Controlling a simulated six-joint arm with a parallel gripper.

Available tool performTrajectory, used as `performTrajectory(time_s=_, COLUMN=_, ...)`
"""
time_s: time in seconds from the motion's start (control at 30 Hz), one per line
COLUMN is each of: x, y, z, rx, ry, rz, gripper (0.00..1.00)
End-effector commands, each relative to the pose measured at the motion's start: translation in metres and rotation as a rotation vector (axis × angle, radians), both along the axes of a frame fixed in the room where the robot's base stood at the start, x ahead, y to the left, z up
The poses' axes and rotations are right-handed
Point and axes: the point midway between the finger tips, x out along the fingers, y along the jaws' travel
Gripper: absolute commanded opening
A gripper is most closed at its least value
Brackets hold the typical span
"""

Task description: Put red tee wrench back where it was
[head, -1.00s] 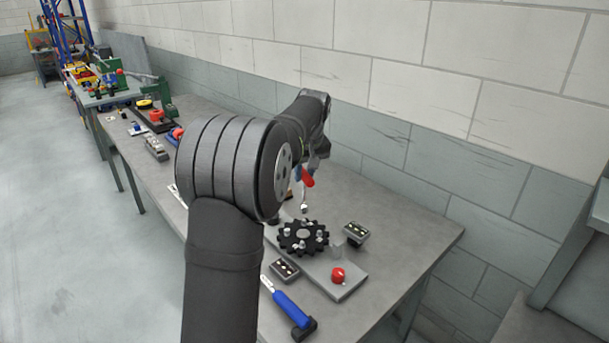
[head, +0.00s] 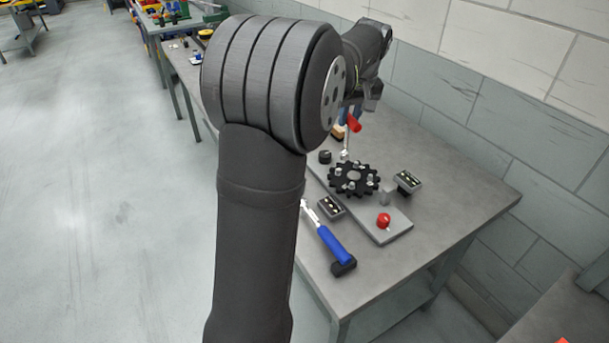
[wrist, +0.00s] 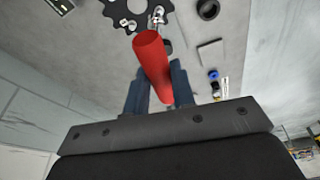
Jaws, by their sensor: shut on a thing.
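The red tee wrench (head: 354,123) hangs from my gripper (head: 350,110), its red handle held crosswise and its thin metal shaft pointing down. In the head view its lower end shows just behind the black toothed sprocket (head: 369,188); I cannot tell whether it touches anything. In the wrist view the red handle (wrist: 152,55) sticks out from between the dark fingers of my gripper (wrist: 152,88) and hides part of what lies below. The sprocket, with several bolts on it, sits on a grey plate (head: 394,231).
A red knob (head: 384,220) stands on the plate's near end. Small boxes of bolts stand left (head: 331,207) and right (head: 408,181) of the plate. A blue-handled tool (head: 333,245) lies at the table's front edge. The bench (head: 465,190) is clear at right, with a wall behind.

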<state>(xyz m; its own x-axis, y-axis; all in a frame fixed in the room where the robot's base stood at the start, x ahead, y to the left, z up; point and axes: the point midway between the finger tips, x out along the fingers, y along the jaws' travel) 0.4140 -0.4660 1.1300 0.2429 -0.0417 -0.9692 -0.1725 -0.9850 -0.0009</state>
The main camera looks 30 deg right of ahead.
Motion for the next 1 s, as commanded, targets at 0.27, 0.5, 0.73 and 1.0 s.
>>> performTrajectory(time_s=0.27, x=-0.020, y=0.055, z=-0.014, rx=-0.001, ry=-0.003, rz=0.144, gripper=0.00)
performTrajectory(time_s=0.5, x=-0.005, y=0.074, z=-0.031, rx=0.000, ry=-0.002, rz=0.178, gripper=0.00)
performTrajectory(time_s=0.73, x=0.044, y=0.096, z=-0.063, rx=0.000, ry=-0.001, rz=0.178, gripper=0.00)
performTrajectory(time_s=1.0, x=0.080, y=0.110, z=-0.086, rx=-0.002, ry=-0.003, rz=0.173, gripper=0.00)
